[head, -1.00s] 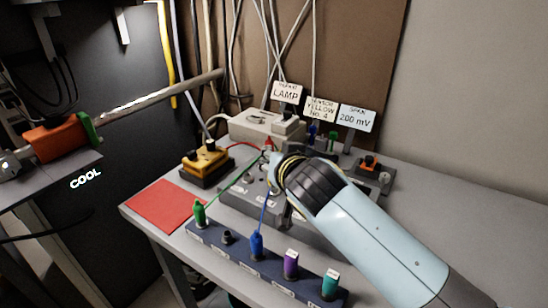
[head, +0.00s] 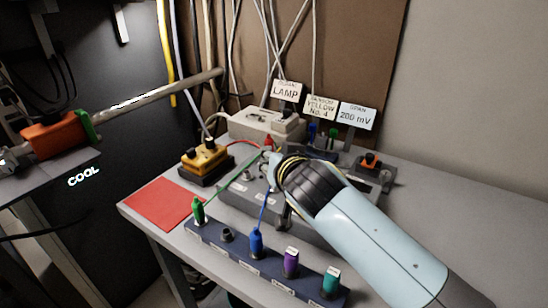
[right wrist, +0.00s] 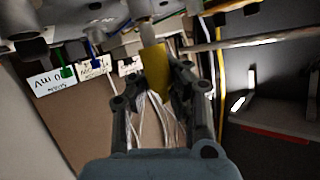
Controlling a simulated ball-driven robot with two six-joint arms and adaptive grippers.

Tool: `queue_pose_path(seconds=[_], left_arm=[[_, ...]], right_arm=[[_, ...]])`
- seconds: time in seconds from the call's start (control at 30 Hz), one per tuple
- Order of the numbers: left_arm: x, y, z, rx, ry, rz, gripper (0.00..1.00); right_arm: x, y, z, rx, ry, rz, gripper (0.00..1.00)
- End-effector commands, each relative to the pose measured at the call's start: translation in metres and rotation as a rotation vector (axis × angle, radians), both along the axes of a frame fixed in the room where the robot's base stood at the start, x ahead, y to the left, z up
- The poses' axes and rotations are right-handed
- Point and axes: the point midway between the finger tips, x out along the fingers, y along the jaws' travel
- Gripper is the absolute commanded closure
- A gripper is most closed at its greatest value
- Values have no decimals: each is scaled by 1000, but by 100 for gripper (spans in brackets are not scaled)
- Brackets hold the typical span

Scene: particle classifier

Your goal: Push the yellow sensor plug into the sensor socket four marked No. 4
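The yellow sensor plug (right wrist: 155,68) sits between the fingers of my right gripper (right wrist: 160,82), which is shut on it in the right wrist view. The plug's tip points up in that view at the underside of the grey socket box, and I cannot tell whether it touches a socket. In the head view my right wrist covers the plug and much of the grey socket box (head: 235,200), so socket four cannot be made out. A sign (head: 320,106) behind reads sensor yellow No. 4.
A dark blue rail (head: 210,238) along the table's front holds green (head: 198,210), blue (head: 256,244), purple (head: 291,262) and teal (head: 331,282) plugs. Green and blue cables run towards the box. A yellow-black block (head: 205,160) and red mat (head: 163,204) lie left.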

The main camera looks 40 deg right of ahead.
Motion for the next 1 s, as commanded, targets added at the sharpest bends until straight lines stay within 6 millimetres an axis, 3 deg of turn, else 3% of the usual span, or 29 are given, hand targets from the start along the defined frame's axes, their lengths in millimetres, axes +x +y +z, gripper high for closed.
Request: queue_pose_path(seconds=[0.9,1.0], left_arm=[[-3,-1,-19,-1,5,0,60],[-3,-1,-19,-1,5,0,60]], right_arm=[[0,0,-23,0,1,0,100],[0,0,-22,0,1,0,85]])
